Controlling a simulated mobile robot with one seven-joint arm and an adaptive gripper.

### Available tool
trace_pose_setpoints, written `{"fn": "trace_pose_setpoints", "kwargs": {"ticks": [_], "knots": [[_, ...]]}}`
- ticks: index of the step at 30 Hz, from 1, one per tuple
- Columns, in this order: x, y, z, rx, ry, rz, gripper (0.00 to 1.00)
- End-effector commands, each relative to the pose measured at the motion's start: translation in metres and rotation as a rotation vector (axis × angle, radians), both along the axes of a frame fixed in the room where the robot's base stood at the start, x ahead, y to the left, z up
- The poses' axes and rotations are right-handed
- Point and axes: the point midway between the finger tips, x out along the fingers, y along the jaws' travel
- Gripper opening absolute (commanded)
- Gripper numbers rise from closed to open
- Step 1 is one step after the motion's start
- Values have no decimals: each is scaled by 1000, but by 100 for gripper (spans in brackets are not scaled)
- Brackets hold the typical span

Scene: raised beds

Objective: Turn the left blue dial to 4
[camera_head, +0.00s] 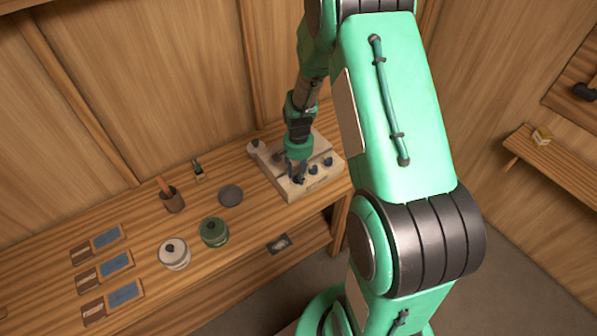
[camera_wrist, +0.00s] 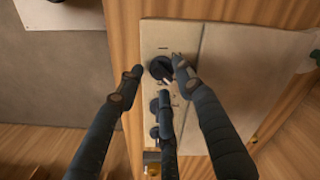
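A pale control box (camera_head: 284,187) stands on the workbench with a row of dark blue dials along its front edge. The left dial (camera_wrist: 160,68) is the top one in the wrist view; a light pointer mark shows at its lower right. The scale figures are too small to read. My gripper (camera_head: 297,172) is down over this dial in the head view and hides most of it. In the wrist view my gripper (camera_wrist: 157,70) is open, its dark fingers spread around the dial; the right fingertip is close to it, contact unclear.
Two more dials, the middle (camera_head: 313,169) and the right (camera_head: 328,161), sit close beside my gripper.

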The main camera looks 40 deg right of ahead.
Motion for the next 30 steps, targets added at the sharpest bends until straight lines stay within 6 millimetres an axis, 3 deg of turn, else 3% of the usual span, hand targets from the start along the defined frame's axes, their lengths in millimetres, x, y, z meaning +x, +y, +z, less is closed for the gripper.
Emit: {"fn": "trace_pose_setpoints", "kwargs": {"ticks": [14,20,30], "knots": [[0,0,8,1,1,0,36],[0,0,30,0,0,1,36],[0,0,86,-1,-1,0,36]]}}
